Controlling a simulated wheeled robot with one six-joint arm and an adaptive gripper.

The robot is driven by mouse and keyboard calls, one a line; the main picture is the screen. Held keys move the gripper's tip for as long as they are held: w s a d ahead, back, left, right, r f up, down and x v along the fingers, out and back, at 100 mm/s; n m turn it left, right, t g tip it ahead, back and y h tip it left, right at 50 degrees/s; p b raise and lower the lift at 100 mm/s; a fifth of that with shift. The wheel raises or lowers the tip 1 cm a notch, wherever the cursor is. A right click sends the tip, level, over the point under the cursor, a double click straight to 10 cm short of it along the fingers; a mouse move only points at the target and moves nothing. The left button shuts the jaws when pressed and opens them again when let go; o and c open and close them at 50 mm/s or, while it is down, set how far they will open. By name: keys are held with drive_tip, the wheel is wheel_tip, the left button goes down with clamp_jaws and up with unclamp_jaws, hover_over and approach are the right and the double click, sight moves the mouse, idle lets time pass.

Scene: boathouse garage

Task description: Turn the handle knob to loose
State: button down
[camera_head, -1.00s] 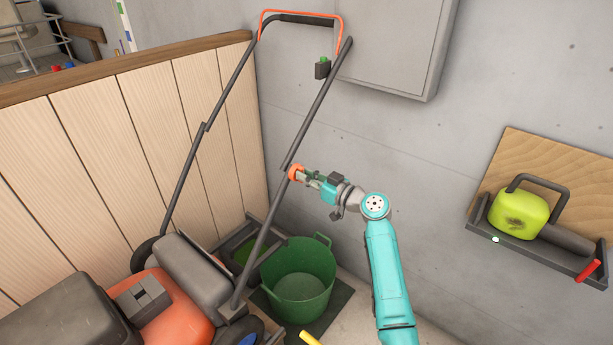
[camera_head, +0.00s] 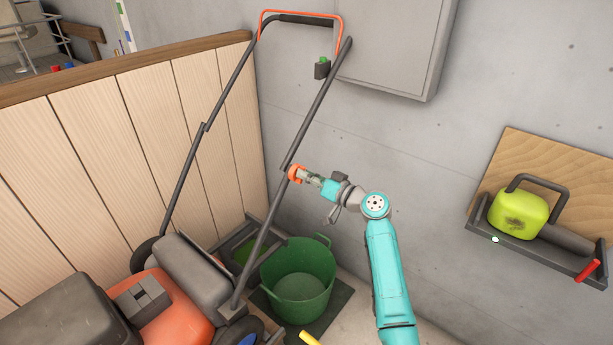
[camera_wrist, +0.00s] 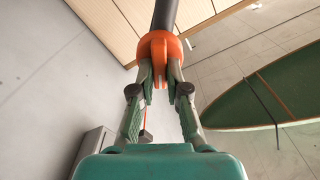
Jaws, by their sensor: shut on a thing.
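The orange handle knob (camera_head: 296,173) sits at the joint of the mower's right handle bar (camera_head: 318,112). In the wrist view the knob (camera_wrist: 160,48) shows as an orange round piece with a fin between my fingertips, and the dark bar (camera_wrist: 165,14) runs up behind it. My gripper (camera_head: 304,176) comes at the knob from the right and is shut on it, which also shows in the wrist view (camera_wrist: 160,75). The mower's orange body (camera_head: 172,305) stands at the lower left. The knob's far side is hidden.
A green bucket (camera_head: 300,283) stands below my gripper beside the mower. A wooden partition (camera_head: 120,140) is close on the left. A grey cabinet (camera_head: 395,45) hangs on the wall above. A shelf (camera_head: 485,232) with a yellow-green can (camera_head: 520,214) is at the right.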

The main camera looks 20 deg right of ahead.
drive_tip(key=shift+s+a+f+m, duration=0.1)
drive_tip(key=shift+f+m, duration=0.15)
drive_tip(key=shift+m, duration=4.75)
drive_tip(key=shift+w+d+f+m, duration=0.1)
drive_tip(key=shift+f+m, duration=0.15)
drive_tip(key=shift+m, duration=4.75)
drive_tip(key=shift+s+a+f+m, duration=0.1)
drive_tip(key=shift+f+m, duration=0.15)
drive_tip(key=shift+m, duration=4.75)
drive_tip(key=c, duration=1.2)
unclamp_jaws()
drive_tip(key=shift+o, duration=0.2)
